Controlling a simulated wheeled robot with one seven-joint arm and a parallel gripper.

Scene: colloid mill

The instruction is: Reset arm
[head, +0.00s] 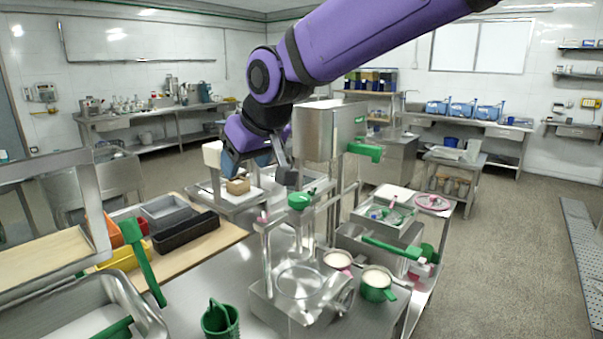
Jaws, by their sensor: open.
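My purple arm reaches in from the top right and bends down at its dark elbow joint. My gripper (272,178) hangs at its end, left of a steel box-shaped machine housing (325,132). The fingers are small and partly hidden by the arm, and I see nothing held between them. Below and to the left of the gripper, a small brown block (238,186) sits on a white-topped platform (228,197). A green knob (300,200) stands just below and right of the gripper.
The steel mill bench (205,280) fills the foreground. Bins, including a black tray (186,233), lie at left. A steel tray (388,218) stands right.

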